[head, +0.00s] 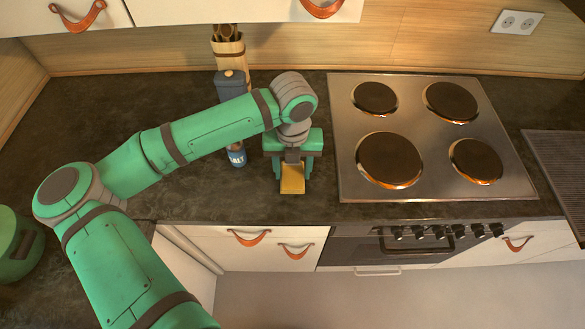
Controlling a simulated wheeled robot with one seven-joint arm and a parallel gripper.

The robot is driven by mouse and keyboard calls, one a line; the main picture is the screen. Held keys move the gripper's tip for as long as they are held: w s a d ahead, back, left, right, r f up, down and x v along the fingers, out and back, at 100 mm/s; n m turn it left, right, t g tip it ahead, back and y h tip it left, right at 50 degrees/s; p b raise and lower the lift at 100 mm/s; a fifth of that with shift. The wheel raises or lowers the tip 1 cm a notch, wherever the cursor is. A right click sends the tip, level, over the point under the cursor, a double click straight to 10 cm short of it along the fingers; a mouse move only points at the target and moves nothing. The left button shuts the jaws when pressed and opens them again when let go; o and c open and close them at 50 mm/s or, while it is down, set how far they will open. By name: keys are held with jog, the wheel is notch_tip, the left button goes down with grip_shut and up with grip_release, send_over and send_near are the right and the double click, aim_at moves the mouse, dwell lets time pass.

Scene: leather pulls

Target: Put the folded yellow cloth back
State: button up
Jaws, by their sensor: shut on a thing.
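The folded yellow cloth (292,179) shows between the fingers of my gripper (292,174), left of the stove and close to the counter's front edge. My gripper points down and is shut on the cloth. I cannot tell whether the cloth rests on the counter or hangs just above it. The upper part of the cloth is hidden by the gripper.
The stove (430,135) with several hotplates lies just right of my gripper. A blue salt container (237,155), a grey-blue bottle (230,86) and a utensil holder (229,50) stand to the left and behind. White drawers with leather pulls (249,238) sit below. The far-left counter (75,115) is clear.

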jog(key=shift+f, duration=0.15)
jog(key=o, duration=1)
